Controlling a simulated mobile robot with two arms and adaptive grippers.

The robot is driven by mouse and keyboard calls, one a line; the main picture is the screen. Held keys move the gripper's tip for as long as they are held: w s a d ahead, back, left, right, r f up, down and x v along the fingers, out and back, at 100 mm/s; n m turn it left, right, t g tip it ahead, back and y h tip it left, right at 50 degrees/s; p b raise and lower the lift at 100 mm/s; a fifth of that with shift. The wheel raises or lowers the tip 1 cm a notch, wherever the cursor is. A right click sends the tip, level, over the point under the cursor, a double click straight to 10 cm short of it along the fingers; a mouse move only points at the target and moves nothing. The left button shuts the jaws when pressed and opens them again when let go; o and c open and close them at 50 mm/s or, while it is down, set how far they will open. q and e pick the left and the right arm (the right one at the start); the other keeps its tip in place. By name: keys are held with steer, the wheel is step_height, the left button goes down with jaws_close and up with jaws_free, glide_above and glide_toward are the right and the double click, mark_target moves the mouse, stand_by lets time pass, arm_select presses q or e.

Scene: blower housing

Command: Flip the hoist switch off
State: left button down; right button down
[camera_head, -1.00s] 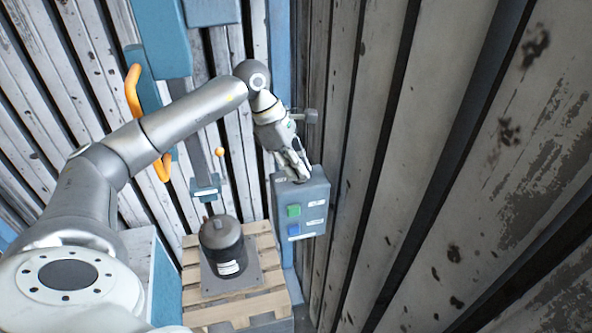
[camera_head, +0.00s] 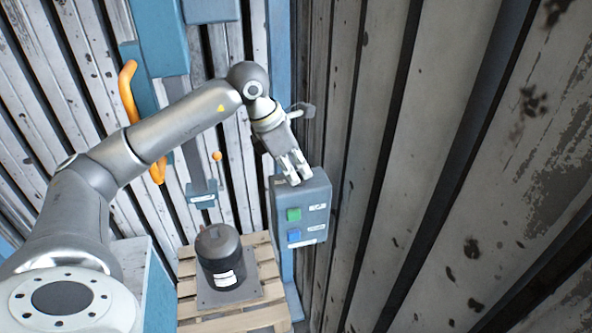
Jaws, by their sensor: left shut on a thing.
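The control box (camera_head: 303,207) is a grey-blue box fixed beside the blue post, with a green button (camera_head: 293,214) and a blue button (camera_head: 294,235) on its front, each with a small white label. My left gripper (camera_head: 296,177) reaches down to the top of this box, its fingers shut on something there. The fingers hide what they hold, so I cannot tell the switch's position. A lever with an orange ball knob (camera_head: 217,156) stands on a small blue bracket (camera_head: 202,194) left of the gripper. My right gripper is not in view.
A dark cylindrical motor (camera_head: 220,256) stands on a plate on a wooden pallet (camera_head: 262,297) below. An orange handle (camera_head: 129,92) is on the blue column at left. Plank walls close in behind and at right (camera_head: 430,170).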

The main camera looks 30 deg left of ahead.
arm_select(q)
steer(key=shift+f, duration=0.1)
steer(key=c, duration=1.5)
jaws_free()
steer(key=v, duration=1.2)
steer(key=shift+w, duration=0.15)
